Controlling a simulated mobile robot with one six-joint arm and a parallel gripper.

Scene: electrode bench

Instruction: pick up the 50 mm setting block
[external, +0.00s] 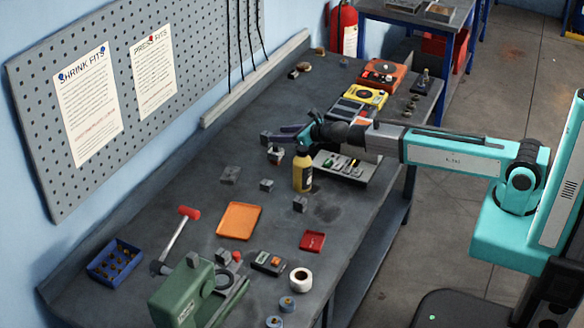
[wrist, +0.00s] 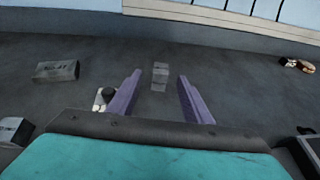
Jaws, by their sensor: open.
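Several grey blocks could be the 50 mm setting block; no size marking is readable. One small grey block (wrist: 160,74) stands ahead of my gripper (wrist: 156,90), roughly centred between the finger lines in the wrist view. It also shows at the fingertips in the external view (external: 265,138). My gripper (external: 283,135) is open and empty, with its purple fingers apart and low over the bench. A wider grey block with blurred marks (wrist: 57,71) lies to the left; it also shows in the external view (external: 230,175). Two smaller grey blocks (external: 267,185) and (external: 300,203) stand nearer the front.
A small pale item with a dark top (wrist: 103,97) stands close beside the left finger. A yellow bottle (external: 302,171) and a grey tray of small parts (external: 345,168) are below my arm. The bench toward the wall is mostly clear.

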